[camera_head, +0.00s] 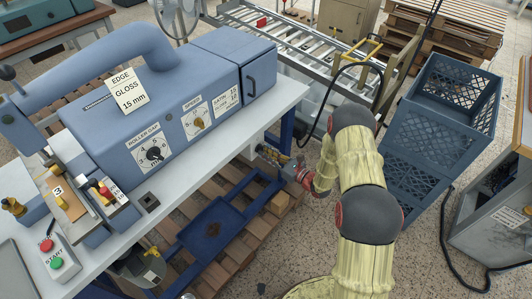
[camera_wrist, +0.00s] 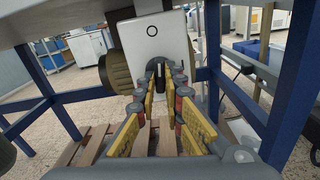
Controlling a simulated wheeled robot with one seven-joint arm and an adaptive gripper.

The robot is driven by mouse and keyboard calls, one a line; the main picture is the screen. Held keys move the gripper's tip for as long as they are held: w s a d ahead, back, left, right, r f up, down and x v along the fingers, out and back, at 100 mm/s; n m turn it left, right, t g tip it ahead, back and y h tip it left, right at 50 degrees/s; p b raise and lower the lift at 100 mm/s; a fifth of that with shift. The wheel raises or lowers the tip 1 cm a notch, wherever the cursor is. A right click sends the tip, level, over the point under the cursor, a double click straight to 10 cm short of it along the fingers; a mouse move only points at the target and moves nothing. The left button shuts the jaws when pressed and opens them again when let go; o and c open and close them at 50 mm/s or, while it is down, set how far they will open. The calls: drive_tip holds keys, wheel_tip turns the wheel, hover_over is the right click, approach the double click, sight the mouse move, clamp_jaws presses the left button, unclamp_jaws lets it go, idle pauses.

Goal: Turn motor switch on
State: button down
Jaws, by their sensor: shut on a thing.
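The motor switch shows in the wrist view as a pale box (camera_wrist: 152,35) with a round "O" mark, under the table. A dark lever (camera_wrist: 161,75) stands out from its front. My gripper (camera_wrist: 164,84) has its yellow-padded fingers on both sides of the lever and is shut on it. In the head view my gripper (camera_head: 272,156) reaches under the table's right edge, and the switch lever cannot be made out there. The lower part of the switch box is hidden behind the fingers.
A dark round motor-like body (camera_wrist: 116,71) sits left of the switch box. Blue table legs (camera_wrist: 255,105) stand close on both sides. Blue crates (camera_head: 430,130) stand right of my arm.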

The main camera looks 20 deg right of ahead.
drive_tip(key=shift+r+m+p, duration=0.15)
drive_tip(key=shift+m+p, duration=2.75)
drive_tip(key=shift+m, duration=5.2)
drive_tip(key=c, duration=1.9)
unclamp_jaws()
